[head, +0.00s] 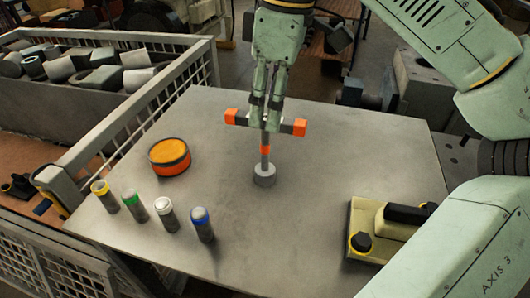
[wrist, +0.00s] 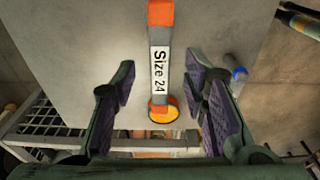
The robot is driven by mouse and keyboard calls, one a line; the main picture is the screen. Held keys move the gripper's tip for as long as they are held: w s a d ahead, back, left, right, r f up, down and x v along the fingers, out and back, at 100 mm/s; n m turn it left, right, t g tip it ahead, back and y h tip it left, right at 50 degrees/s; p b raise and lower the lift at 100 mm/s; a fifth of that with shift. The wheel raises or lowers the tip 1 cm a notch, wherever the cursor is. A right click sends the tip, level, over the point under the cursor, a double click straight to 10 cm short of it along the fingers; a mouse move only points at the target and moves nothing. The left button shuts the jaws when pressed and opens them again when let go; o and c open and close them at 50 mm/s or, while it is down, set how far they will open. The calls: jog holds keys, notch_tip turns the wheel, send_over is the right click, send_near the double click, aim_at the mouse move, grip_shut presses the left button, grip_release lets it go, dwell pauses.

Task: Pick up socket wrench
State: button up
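The socket wrench (head: 265,150) stands upright on the grey table, with a crossbar handle with orange ends on top and a round socket at its foot. In the wrist view its crossbar (wrist: 160,65) runs between my fingers and carries the label "Size 24". My gripper (head: 265,112) points down at the middle of the crossbar. In the wrist view my gripper (wrist: 164,105) is open, with a gap between each finger pad and the bar. The wrench's shaft and socket are hidden in the wrist view.
An orange round tin (head: 170,156) lies left of the wrench. Several capped cylinders, including a blue-capped one (head: 202,224), stand at the front left. A cream device (head: 376,230) sits at the right. A railed bin (head: 130,115) borders the table's left edge.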

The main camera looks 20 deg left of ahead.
aim_at(265, 117)
jog(key=shift+a+f+p, duration=0.15)
jog(key=shift+a+f, duration=0.1)
jog(key=shift+f, duration=0.65)
jog(key=shift+a+f+p, duration=0.15)
jog(key=shift+a+f, duration=0.1)
jog(key=shift+f, duration=0.6)
jog(key=shift+c, duration=0.6)
grip_shut()
